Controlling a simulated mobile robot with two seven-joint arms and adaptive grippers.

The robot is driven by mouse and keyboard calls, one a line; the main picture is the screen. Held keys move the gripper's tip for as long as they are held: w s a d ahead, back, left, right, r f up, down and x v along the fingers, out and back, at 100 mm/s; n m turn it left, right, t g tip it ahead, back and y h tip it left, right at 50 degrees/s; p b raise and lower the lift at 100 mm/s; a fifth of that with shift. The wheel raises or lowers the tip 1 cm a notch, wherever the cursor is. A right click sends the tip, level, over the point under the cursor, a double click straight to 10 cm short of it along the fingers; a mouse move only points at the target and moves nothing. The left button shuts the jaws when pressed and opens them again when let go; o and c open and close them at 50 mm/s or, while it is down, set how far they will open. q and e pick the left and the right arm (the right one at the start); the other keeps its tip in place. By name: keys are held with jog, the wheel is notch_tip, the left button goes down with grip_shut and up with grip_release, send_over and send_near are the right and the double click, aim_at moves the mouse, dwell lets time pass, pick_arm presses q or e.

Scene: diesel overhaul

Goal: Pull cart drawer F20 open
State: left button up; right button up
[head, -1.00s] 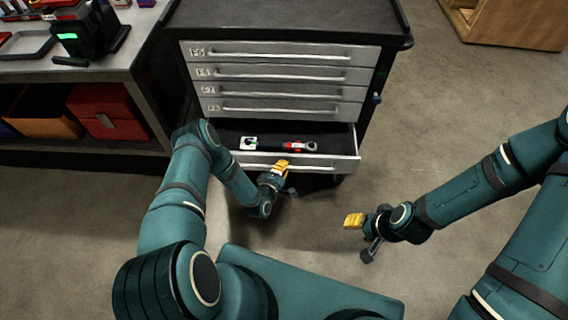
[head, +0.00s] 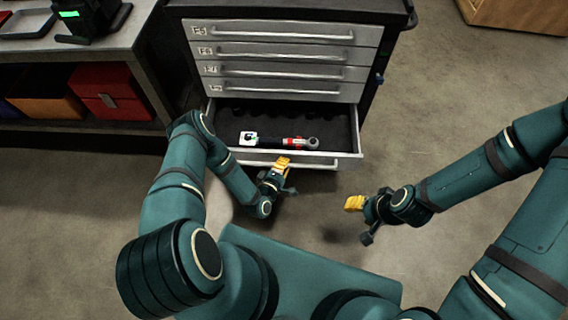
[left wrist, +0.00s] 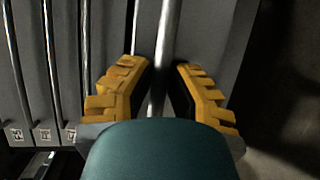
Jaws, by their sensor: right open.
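The cart's lowest visible drawer (head: 230,122) is pulled well out, with its dark interior showing. Its label is hidden or unreadable, so I cannot confirm that it is F20. My left gripper (head: 284,164), with yellow fingers, is at this drawer's front. In the left wrist view its fingers (left wrist: 163,75) close around the bar handle (left wrist: 168,30), one on each side. My right gripper (head: 352,204) is open and empty, over the floor to the right of the drawer and apart from it.
A tool with a red band (head: 294,141) and a white-tagged piece (head: 248,138) lie in the open drawer. Several shut drawers (head: 280,70) are above it. A workbench (head: 120,40) with red bins stands left.

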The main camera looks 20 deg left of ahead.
pick_arm(q)
jog(key=o, duration=0.3)
jog(key=shift+o, duration=0.2)
jog(key=shift+s, duration=0.1)
jog(key=v, duration=1.2)
jog(key=shift+d, duration=0.1)
jog(key=w+d+r+m+g+h, duration=0.2)
jog(key=w+d+r+m+g, duration=0.3)
jog(key=m+g, duration=0.4)
jog(key=s+d+r+m+g, duration=0.3)
jog(key=s+r+m+g, duration=0.2)
jog(key=s+r, duration=0.3)
notch_tip(320, 180, up, 3)
jog(key=shift+s+d+f+m, duration=0.15)
jog(key=shift+s+d+m, duration=0.15)
jog(key=shift+m, duration=0.6)
